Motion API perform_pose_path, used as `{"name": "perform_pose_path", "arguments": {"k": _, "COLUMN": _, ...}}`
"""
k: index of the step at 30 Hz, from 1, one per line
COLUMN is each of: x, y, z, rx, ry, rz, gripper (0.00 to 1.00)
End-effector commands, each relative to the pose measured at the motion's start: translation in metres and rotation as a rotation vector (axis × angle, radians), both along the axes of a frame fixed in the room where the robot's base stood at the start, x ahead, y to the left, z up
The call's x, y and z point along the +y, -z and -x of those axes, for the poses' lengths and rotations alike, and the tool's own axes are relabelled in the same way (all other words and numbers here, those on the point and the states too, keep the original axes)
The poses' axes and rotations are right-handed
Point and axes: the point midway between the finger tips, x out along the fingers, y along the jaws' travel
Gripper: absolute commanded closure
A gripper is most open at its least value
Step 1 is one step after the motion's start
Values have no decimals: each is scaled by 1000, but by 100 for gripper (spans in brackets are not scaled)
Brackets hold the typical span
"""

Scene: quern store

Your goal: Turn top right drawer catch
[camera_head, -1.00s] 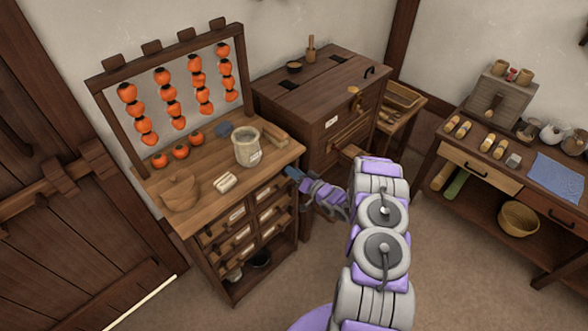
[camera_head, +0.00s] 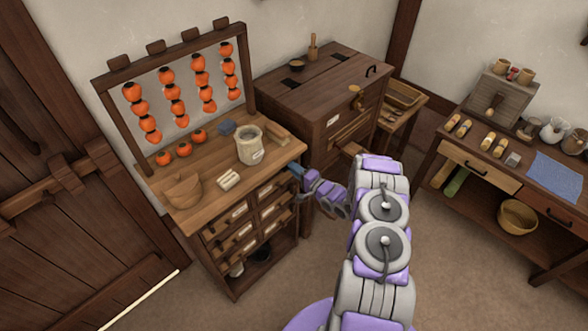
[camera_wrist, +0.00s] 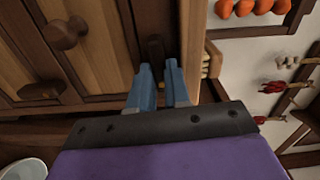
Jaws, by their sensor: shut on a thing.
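The drawer cabinet (camera_head: 190,203) stands left of centre in the head view, with small labelled drawers in two columns under its top. My gripper (camera_head: 294,169) is at its upper right front corner, by the top right drawer (camera_head: 274,192). In the wrist view my gripper's blue fingers (camera_wrist: 160,78) are close together on a dark upright catch (camera_wrist: 155,48) on the wooden front. The lower end of the catch is between the fingertips. A round wooden knob (camera_wrist: 65,33) is to its left. In the head view the catch is hidden by my gripper.
A rack of orange persimmons (camera_head: 180,90), a stone-coloured jar (camera_head: 250,146) and a wooden bowl (camera_head: 183,190) are on the cabinet top. A dark chest (camera_head: 318,90) stands close behind on the right. A side table (camera_head: 455,190) is farther right, with open floor between.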

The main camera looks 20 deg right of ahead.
Motion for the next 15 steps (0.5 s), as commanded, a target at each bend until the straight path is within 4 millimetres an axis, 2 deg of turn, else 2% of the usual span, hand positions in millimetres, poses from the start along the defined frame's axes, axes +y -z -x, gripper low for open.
{"name": "perform_pose_path", "arguments": {"k": 15, "x": -4, "y": -2, "z": -1, "rx": 29, "ry": 10, "rz": -85, "gripper": 100}}
